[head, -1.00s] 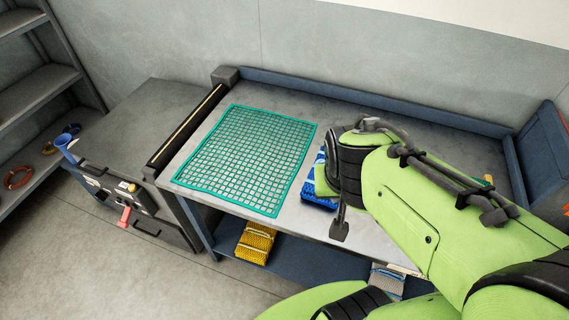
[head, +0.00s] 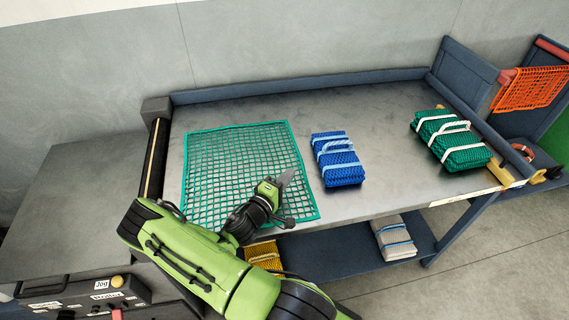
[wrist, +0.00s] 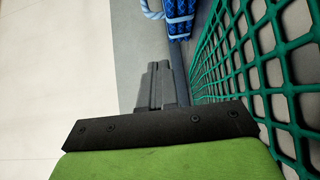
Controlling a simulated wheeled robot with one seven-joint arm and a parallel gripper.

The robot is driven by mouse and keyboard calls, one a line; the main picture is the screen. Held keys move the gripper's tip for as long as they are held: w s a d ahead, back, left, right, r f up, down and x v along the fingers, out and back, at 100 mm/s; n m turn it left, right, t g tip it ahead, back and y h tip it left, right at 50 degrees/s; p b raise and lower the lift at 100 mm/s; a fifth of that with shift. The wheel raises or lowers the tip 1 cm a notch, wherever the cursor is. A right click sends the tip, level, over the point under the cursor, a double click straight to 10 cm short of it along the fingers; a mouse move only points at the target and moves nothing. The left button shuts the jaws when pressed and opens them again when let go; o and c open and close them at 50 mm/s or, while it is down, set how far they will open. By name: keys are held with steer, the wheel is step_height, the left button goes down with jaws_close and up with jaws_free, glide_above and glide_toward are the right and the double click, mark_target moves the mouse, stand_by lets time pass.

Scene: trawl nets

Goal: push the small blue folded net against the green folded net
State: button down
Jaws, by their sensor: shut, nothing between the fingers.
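The small blue folded net (head: 337,160), tied with pale blue bands, lies on the grey table right of the flat green mesh. It also shows at the top of the wrist view (wrist: 180,18). The green folded net (head: 450,139), with white bands, lies at the table's right end. A wide bare gap separates the two nets. My gripper (head: 281,184) is shut and empty, over the right part of the spread mesh, left of the blue net and apart from it. Its closed fingers also show in the wrist view (wrist: 158,88).
The spread green mesh (head: 225,165) covers the table's left part. The tabletop (head: 385,150) is clear between the two folded nets. A raised blue edge (head: 300,84) runs along the back. Yellow (head: 263,254) and grey (head: 393,238) folded nets lie on the shelf below.

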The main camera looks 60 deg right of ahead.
mark_target(336, 158)
steer(key=shift+w+f, duration=0.15)
steer(key=shift+w, duration=0.05)
steer(key=d, duration=0.9)
steer(key=shift+s+d, duration=0.2)
steer(key=shift+d, duration=0.05)
steer(key=s+d, duration=0.2)
steer(key=d, duration=0.1)
steer(key=shift+s, duration=0.15)
steer(key=shift+s+d, duration=0.2)
steer(key=shift+d, duration=0.05)
